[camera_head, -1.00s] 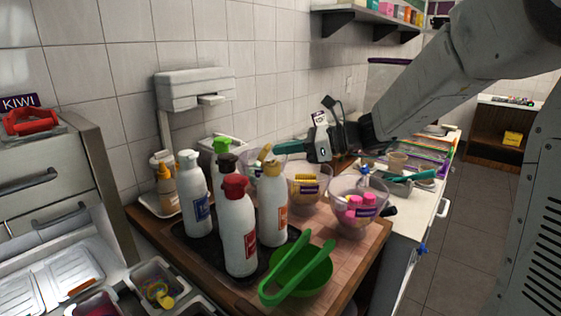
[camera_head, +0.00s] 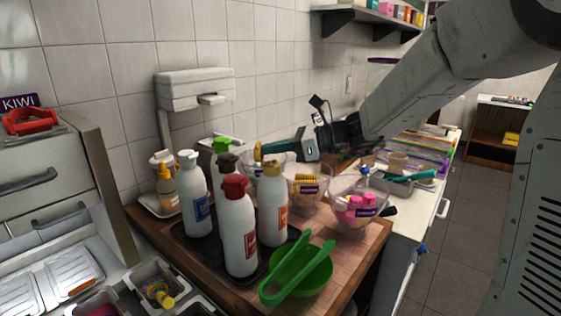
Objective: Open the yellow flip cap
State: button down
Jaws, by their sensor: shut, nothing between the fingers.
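A white bottle (camera_head: 272,212) with an orange label stands upright on the dark tray. Its yellow flip cap (camera_head: 271,169) is on top. A small yellow piece shows just above and left of the cap; I cannot tell whether it is the raised lid or something behind. My gripper (camera_head: 266,148) reaches in from the right, pointing left, shut and empty. Its tips are close above the yellow cap in the picture; I cannot tell whether they touch it.
Bottles with red (camera_head: 235,187), white (camera_head: 187,158), black and green caps crowd the left. Clear bowls (camera_head: 357,205) stand to the right. A green bowl with green tongs (camera_head: 300,272) is in front. A wall (camera_head: 275,70) rises behind.

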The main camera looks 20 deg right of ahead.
jog(key=shift+x, duration=0.8)
jog(key=s+d+r, duration=0.3)
jog(key=d+r, duration=0.2)
jog(key=d, duration=0.1)
jog(key=shift+s+d, duration=0.1)
jog(key=shift+d, duration=0.05)
jog(key=s+f+n+g+h, duration=0.3)
jog(key=s+f+n, duration=0.25)
jog(key=s, duration=0.25)
jog(key=s+f+n+g+h, duration=0.3)
jog(key=s+f+n, duration=0.1)
jog(key=s+n, duration=0.3)
jog(key=s+d+f+n+h, duration=0.1)
jog(key=s+d+n+h, duration=0.2)
jog(key=s+n, duration=0.2)
jog(key=s+d+n+h, duration=0.2)
jog(key=s+n+h, duration=0.2)
jog(key=s, duration=0.7)
jog(key=shift+s+d+f+n+t+h, duration=0.2)
jog(key=shift+d+f+n+t+h, duration=0.15)
jog(key=shift+n, duration=0.5)
